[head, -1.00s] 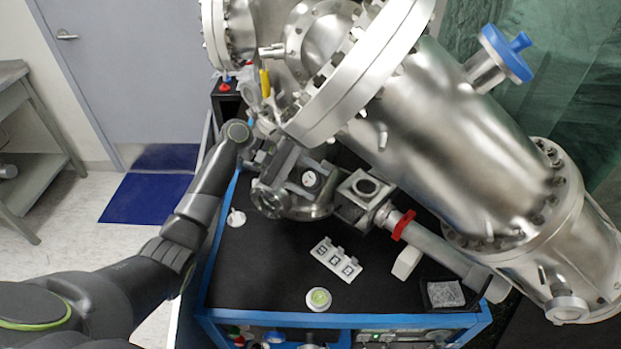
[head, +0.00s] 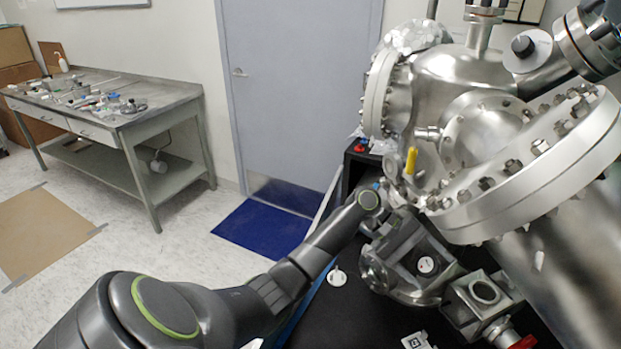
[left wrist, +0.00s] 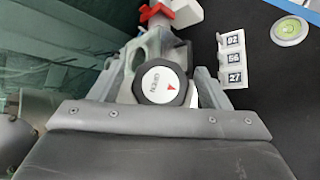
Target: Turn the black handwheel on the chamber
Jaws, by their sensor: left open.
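The black handwheel (left wrist: 163,84) shows in the left wrist view, with a white face marked OPEN and a red arrow. In the head view it is the small dark knob with a white face (head: 427,265) on the metal valve below the chamber (head: 470,75). My left gripper (left wrist: 168,72) is open, with one finger on each side of the handwheel. I cannot tell whether the fingers touch it. In the head view the left gripper (head: 405,238) is partly hidden by its wrist and close to nearby metal parts. My right gripper is not in view.
A big bolted flange (head: 530,165) rises close to the right of my left arm. A numbered white plate (left wrist: 232,58) and a round green level (left wrist: 289,30) lie on the black top. A grey workbench (head: 120,110) stands at the left, with open floor before it.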

